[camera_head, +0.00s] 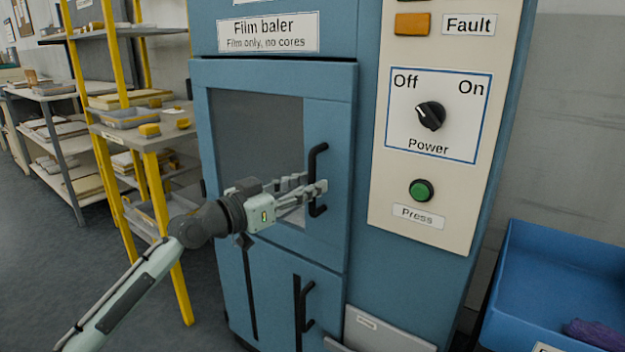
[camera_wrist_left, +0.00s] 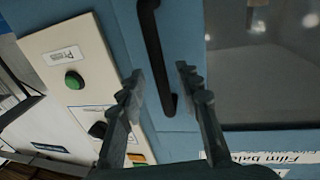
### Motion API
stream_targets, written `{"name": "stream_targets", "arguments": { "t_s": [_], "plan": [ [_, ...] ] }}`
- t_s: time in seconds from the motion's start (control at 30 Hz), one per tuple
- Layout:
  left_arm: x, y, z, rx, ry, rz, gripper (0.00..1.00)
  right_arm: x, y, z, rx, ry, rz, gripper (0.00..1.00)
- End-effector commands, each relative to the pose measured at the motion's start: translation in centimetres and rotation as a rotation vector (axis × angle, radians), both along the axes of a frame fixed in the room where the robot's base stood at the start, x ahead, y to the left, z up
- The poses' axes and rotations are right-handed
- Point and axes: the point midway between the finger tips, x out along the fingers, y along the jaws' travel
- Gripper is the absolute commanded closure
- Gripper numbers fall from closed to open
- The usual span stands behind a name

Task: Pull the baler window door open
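The blue baler's window door (camera_head: 331,120) has a dark glass pane (camera_head: 255,130) and looks shut in its frame. Its black upright handle (camera_head: 312,165) is on the door's right side. My left gripper (camera_head: 308,187) is at the lower half of this handle, in front of the door. In the left wrist view the gripper (camera_wrist_left: 158,85) is open, and the handle (camera_wrist_left: 152,40) runs between its two fingers with gaps on both sides. I see no contact between fingers and handle. My right gripper is in neither view.
The control panel (camera_head: 385,190) with power knob (camera_head: 431,115) and green press button (camera_head: 421,190) is right of the door. A lower door with a black handle (camera_head: 303,310) is beneath. A blue bin (camera_head: 560,260) stands right, yellow-posted shelves (camera_head: 150,140) left. Grey floor (camera_head: 50,270) is clear at front left.

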Motion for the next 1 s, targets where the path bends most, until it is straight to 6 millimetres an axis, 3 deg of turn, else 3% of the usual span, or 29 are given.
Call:
{"name": "stream_targets", "arguments": {
  "t_s": [0.17, 0.47, 0.73, 1.0],
  "plan": [
    [1.1, -1.19, 0.08, -0.001, -0.001, 0.0, 0.66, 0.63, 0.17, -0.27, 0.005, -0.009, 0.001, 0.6],
    [1.28, -1.34, -0.02, 0.001, -0.001, 0.001, 0.66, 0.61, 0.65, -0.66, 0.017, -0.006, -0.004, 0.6],
    [1.26, -1.32, -0.02, 0.001, -0.001, 0.001, 0.99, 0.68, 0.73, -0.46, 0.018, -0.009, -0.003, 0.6],
    [1.25, -1.32, -0.02, 0.001, -0.001, 0.001, 1.0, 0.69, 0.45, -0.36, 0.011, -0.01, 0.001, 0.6]
  ]
}}
